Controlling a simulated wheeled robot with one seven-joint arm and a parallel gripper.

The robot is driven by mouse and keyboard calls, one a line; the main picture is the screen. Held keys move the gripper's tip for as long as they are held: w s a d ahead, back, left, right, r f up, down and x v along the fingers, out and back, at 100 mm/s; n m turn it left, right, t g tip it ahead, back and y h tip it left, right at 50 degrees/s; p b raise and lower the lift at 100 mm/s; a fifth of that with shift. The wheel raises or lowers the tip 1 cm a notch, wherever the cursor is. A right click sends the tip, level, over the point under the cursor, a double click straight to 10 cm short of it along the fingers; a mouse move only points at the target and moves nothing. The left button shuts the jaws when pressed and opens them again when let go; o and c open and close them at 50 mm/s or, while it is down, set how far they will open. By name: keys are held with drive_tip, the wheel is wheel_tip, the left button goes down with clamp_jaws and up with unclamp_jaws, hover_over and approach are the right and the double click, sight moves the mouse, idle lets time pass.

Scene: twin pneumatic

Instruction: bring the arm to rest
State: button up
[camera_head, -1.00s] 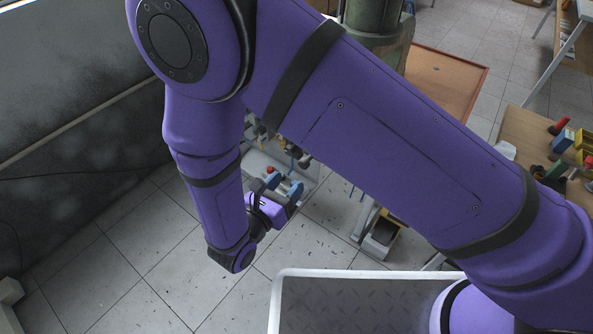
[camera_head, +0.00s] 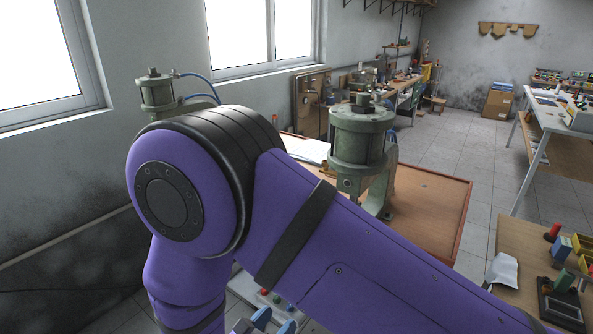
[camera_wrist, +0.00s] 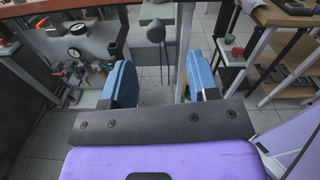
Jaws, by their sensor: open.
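My purple arm (camera_head: 345,255) crosses the head view from the lower right up to a bent joint at left centre, then goes down out of the picture. My gripper (camera_head: 275,323) barely shows at the bottom edge there, as two blue finger pads beyond the arm. In the wrist view my gripper (camera_wrist: 162,82) has its two blue-padded fingers wide apart. Nothing is held between them, and floor shows through the gap.
A green pneumatic cylinder (camera_head: 361,140) stands on a brown-edged table (camera_head: 430,215) behind my arm; another cylinder (camera_head: 155,95) is by the window. A panel with gauges (camera_wrist: 92,45) is left of my gripper. A workbench (camera_head: 522,238) is at right. Open floor (camera_head: 440,145) lies behind.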

drive_tip(key=w+d+r+m+g+h, duration=0.1)
drive_tip(key=w+d+r+m+g, duration=0.2)
drive_tip(key=d+r+m+g, duration=0.6)
drive_tip(key=w+d+r+m+g, duration=0.35)
drive_tip(key=d+r+m, duration=0.25)
drive_tip(key=d+r, duration=0.55)
drive_tip(key=s+d+r+m+t+y, duration=0.3)
drive_tip(key=s+d+r+m+y, duration=0.7)
drive_tip(key=s+d+r+m, duration=0.4)
drive_tip(key=shift+s+d+r+m+y, duration=0.35)
drive_tip(key=shift+d+r+m, duration=0.25)
drive_tip(key=shift+r+m, duration=0.25)
